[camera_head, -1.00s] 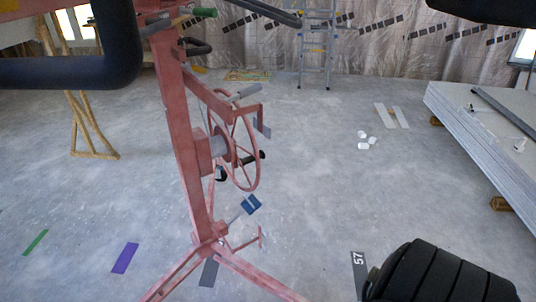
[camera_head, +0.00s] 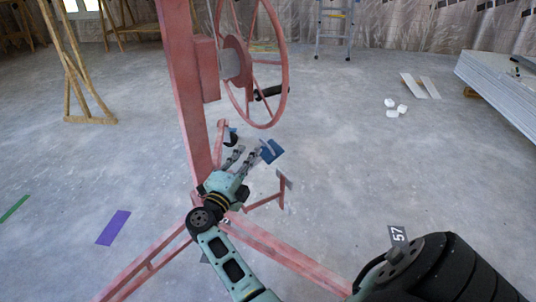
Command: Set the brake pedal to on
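The red panel lift (camera_head: 185,95) stands upright at the centre left, with splayed legs on the floor. A small blue pedal (camera_head: 271,151), which looks like the brake pedal, sits low near the post, just right of the gripper. The pedal's link to the post is partly hidden behind the gripper.
The red hand wheel (camera_head: 284,75) with its black handle (camera_head: 270,92) hangs above the gripper. A red leg (camera_head: 290,258) runs toward the lower right. A wooden trestle (camera_head: 68,75) and a stack of panels (camera_head: 500,82) stand far off. The floor right of the lift is mostly clear.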

